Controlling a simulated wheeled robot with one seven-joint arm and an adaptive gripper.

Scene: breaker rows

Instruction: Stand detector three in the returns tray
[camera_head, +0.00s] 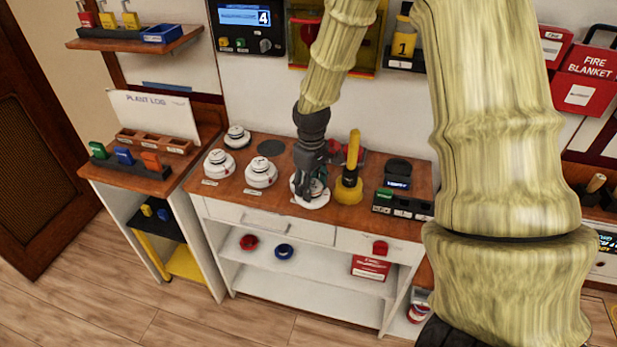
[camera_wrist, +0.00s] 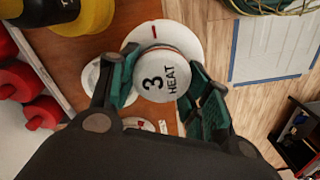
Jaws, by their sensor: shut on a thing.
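Detector three (camera_wrist: 163,78) is a round white head marked "3 HEAT". It sits between the dark green fingers of my gripper (camera_wrist: 160,82), which is shut on it. A wider white disc with a red mark shows beyond it. In the head view my gripper (camera_head: 309,176) points down at the front of the wooden bench, and the white detector (camera_head: 314,203) shows below the fingers, partly hidden by them. I cannot tell if it is clear of the bench top. I cannot tell for certain which container is the returns tray.
Other white detectors (camera_head: 260,173) stand left on the bench (camera_head: 240,187), near a dark round patch (camera_head: 271,148). A yellow upright tool (camera_head: 350,183) stands close right of my gripper, then a black device (camera_head: 397,182). A wooden compartment tray (camera_head: 150,141) is on the left cabinet.

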